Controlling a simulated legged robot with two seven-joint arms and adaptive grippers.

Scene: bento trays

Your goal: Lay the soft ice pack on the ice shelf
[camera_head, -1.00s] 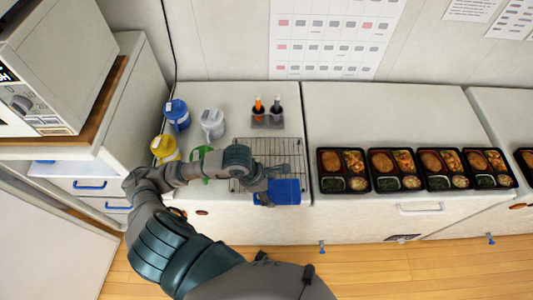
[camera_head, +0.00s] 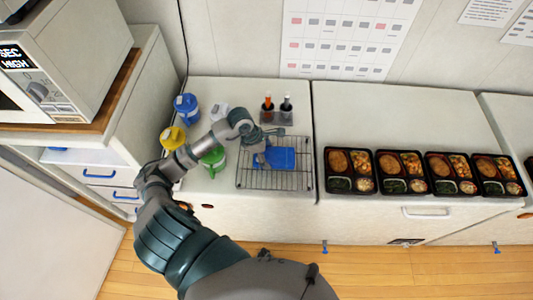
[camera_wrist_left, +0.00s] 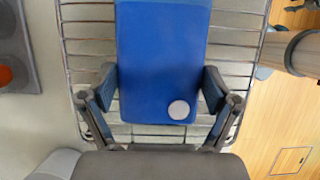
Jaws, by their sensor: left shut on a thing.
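The soft ice pack (camera_head: 283,158) is a flat blue pad. In the left wrist view the blue pack (camera_wrist_left: 160,62) shows a pale round spot near its close end. My left gripper (camera_head: 262,158) is shut on it; in the wrist view the fingers of my left gripper (camera_wrist_left: 160,92) press on its two sides. The ice shelf is a wire rack (camera_head: 303,180) on the counter. The pack lies over the rack's middle, level with the bars; whether it touches them is hard to tell. My right gripper is not in view.
A blue-lidded jug (camera_head: 186,106), a yellow jug (camera_head: 172,138), a green jug (camera_head: 213,158) and a white jug (camera_head: 219,111) stand left of the rack. A bottle holder (camera_head: 277,117) stands behind it. Several bento trays (camera_head: 350,186) line the counter at right.

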